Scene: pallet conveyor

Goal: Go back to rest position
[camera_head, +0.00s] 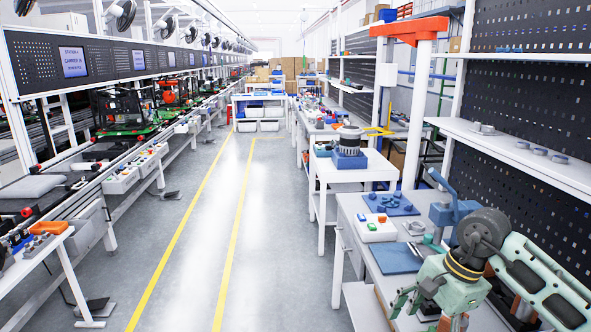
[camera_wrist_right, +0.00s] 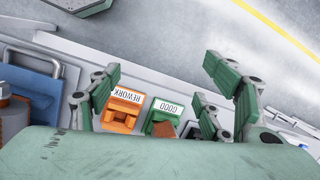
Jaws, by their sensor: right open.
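My right gripper (camera_head: 424,308) is at the lower right of the head view, above the front of the right-hand workbench (camera_head: 350,225). In the right wrist view, the fingers of this gripper (camera_wrist_right: 161,70) are spread wide apart with nothing between their tips. Beneath them are an orange holder marked REWORK (camera_wrist_right: 123,110) and a green holder marked GOOD (camera_wrist_right: 163,113). A brown block sits at the green holder. My palm hides the lower part of that view. My left gripper does not show.
A blue mat (camera_head: 397,258), a white button box (camera_head: 376,230) and a blue tray of parts (camera_head: 390,202) lie on the bench. A blue vise-like fixture (camera_head: 455,207) stands near my right arm. The floor aisle (camera_head: 205,225) is clear. A conveyor line (camera_head: 120,150) runs along the left.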

